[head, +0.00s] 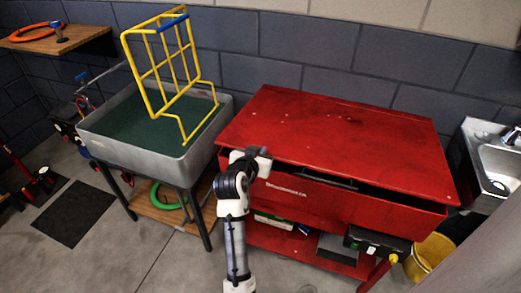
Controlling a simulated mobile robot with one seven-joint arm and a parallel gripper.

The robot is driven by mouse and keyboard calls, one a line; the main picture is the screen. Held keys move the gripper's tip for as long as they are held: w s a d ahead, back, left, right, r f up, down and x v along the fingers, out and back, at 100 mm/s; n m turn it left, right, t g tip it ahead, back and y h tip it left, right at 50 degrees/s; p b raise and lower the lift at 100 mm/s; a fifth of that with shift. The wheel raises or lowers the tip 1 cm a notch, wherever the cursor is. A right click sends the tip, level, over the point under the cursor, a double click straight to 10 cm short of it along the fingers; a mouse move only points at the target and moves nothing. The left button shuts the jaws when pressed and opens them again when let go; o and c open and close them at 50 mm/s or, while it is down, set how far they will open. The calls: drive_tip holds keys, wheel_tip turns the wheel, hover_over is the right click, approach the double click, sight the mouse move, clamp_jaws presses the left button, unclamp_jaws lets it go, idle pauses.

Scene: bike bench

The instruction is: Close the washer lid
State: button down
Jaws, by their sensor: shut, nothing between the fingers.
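The red washer (295,208) stands at centre right, a wide box on legs. Its flat red lid (335,130) lies over the top, tilted slightly, with a dark gap along its front and right side. A dark bar-like handle (327,181) shows at the front. My gripper (264,162) is shut and empty, at the front left part of the lid. I cannot tell whether it touches the lid. My wrist hides the washer's front left corner.
A grey tub (91,137) with a yellow wire frame (150,82) standing up from it is at left. A metal sink (497,165) is at right. A shelf (310,246) under the washer holds small items.

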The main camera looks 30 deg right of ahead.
drive_tip(key=shift+f, duration=0.25)
wheel_tip(320, 180, down, 7)
drive_tip(key=h+b, duration=0.1)
drive_tip(key=b, duration=0.8)
drive_tip(key=shift+s+a+r+t, duration=0.15)
drive_tip(key=shift+s+a+t, duration=0.15)
drive_tip(key=shift+s, duration=0.05)
wheel_tip(320, 180, up, 5)
drive_tip(key=p, duration=0.3)
drive_tip(key=b+v, duration=0.2)
drive_tip(key=v, duration=0.8)
drive_tip(key=shift+t+b, duration=0.3)
drive_tip(key=shift+b, duration=0.05)
